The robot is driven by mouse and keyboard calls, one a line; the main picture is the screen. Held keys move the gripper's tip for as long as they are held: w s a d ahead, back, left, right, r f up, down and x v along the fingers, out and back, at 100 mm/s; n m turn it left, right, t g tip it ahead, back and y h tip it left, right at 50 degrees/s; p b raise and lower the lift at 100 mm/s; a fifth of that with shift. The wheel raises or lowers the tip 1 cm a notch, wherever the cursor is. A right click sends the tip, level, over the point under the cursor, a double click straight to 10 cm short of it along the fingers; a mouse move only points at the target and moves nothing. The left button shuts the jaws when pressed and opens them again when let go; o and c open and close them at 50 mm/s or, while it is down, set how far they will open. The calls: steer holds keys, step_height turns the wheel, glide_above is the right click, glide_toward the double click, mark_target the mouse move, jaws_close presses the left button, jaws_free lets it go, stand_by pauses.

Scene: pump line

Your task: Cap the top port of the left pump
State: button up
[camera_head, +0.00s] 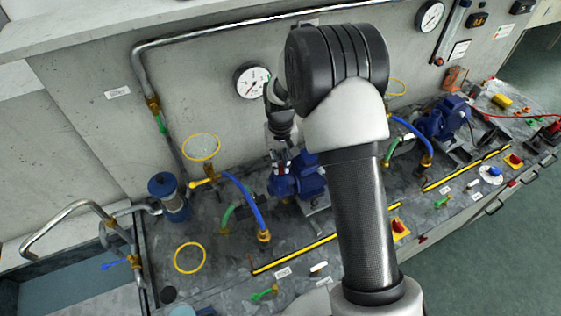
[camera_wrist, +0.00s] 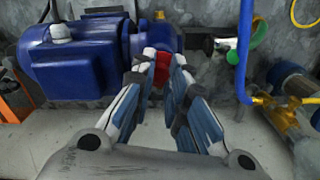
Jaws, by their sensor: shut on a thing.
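The left pump (camera_head: 312,181) is blue and stands on the grey bench, partly behind my arm in the head view. In the wrist view its blue motor body (camera_wrist: 75,62) fills the upper left, with a small brass fitting (camera_wrist: 160,15) at the top edge. My gripper (camera_wrist: 164,60) is shut on a small red cap (camera_wrist: 161,74), which shows between the fingertips. In the head view my gripper (camera_head: 281,160) is over the left pump. The fingers and cap overlap the pump in the wrist view. Whether the cap touches the port cannot be told.
A blue hose (camera_head: 247,203) and a green-handled valve (camera_head: 227,217) are left of the pump. A second blue pump (camera_head: 445,117) stands to the right, beyond my arm. A pressure gauge (camera_head: 251,80) is on the wall behind. A yellow-black strip (camera_head: 295,254) crosses the bench front.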

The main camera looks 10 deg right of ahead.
steer(key=shift+f+b, duration=0.3)
steer(key=shift+f, duration=0.2)
steer(key=o, duration=0.8)
steer(key=shift+r, duration=0.15)
steer(key=shift+r+p, duration=2.1)
steer(key=shift+r, duration=0.85)
step_height(320, 180, up, 12)
